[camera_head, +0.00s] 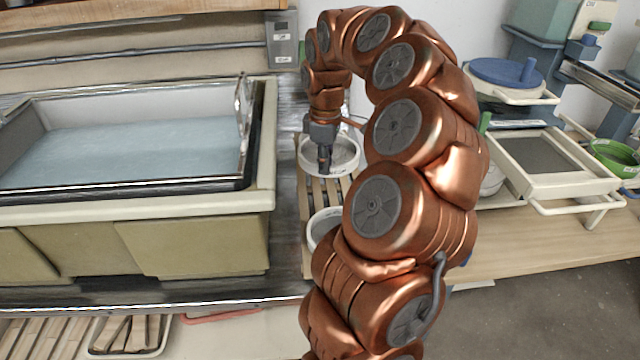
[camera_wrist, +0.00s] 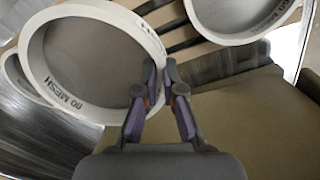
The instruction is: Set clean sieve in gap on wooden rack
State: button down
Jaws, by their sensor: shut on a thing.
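My gripper (camera_head: 324,165) is shut on the near rim of a round white sieve (camera_head: 345,171) with a grey mesh. In the wrist view, my gripper (camera_wrist: 162,78) pinches the right side of this sieve (camera_wrist: 100,113), whose rim reads "MESH" with a number before it. The sieve looks roughly level over the far part of the wooden rack (camera_head: 322,196); I cannot tell whether it touches the slats. A second white sieve (camera_head: 318,224) sits at the rack's near part, partly hidden by my arm. It also shows in the wrist view (camera_wrist: 262,34), with bare slats (camera_wrist: 168,16) between the two sieves.
A large sink basin (camera_head: 262,160) filled with bluish liquid stands left of the rack, with a faucet (camera_head: 243,105) at its right edge. On the right are a framed screen tray (camera_head: 560,185), a blue-lidded container (camera_head: 505,72) and a green bowl (camera_head: 612,158). My arm hides the area right of the rack.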

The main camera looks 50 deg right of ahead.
jog(key=p, duration=0.1)
send_over(326, 202)
notch_tip(326, 202, down, 4)
jog(key=shift+f, duration=0.15)
jog(key=shift+f+p, duration=0.55)
jog(key=shift+f, duration=1.55)
jog(key=c, duration=1.3)
grip_release()
jog(key=shift+r, duration=0.1)
jog(key=shift+r, duration=0.35)
notch_tip(326, 202, up, 11)
jog(key=b, duration=0.3)
